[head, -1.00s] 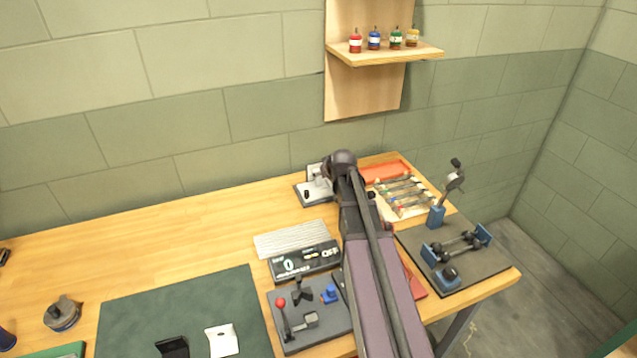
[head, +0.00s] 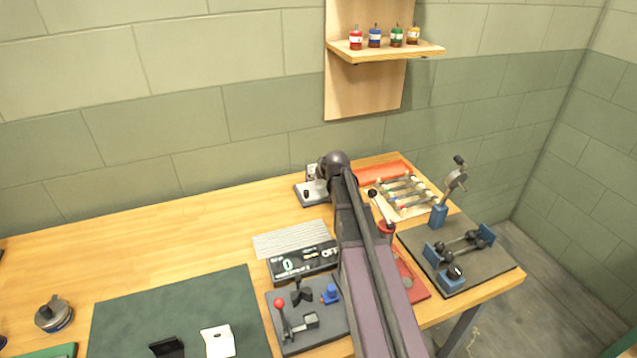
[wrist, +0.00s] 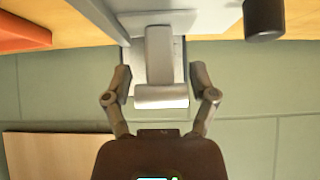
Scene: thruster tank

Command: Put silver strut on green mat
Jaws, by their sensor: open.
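In the wrist view, a pale silver piece (wrist: 161,96) with a long bar and a wider end lies between the fingers of my gripper (wrist: 160,82). It looks like the silver strut. My gripper is open, one finger on each side of it, with small gaps visible. In the head view my own arm hides the gripper and most of this piece, beside the grey stand (head: 312,193) at the back of the table. The dark green mat (head: 120,315) lies at the front left, with a black bracket (head: 167,347) and a white bracket (head: 218,341) on it.
An orange tray (head: 383,172) and a rack of coloured-tipped rods (head: 405,190) stand right of my arm. A dark board with blue clamps (head: 455,255) is further right. A display box (head: 303,262) and a grey lever plate (head: 308,328) lie left of my arm. The back-left tabletop is clear.

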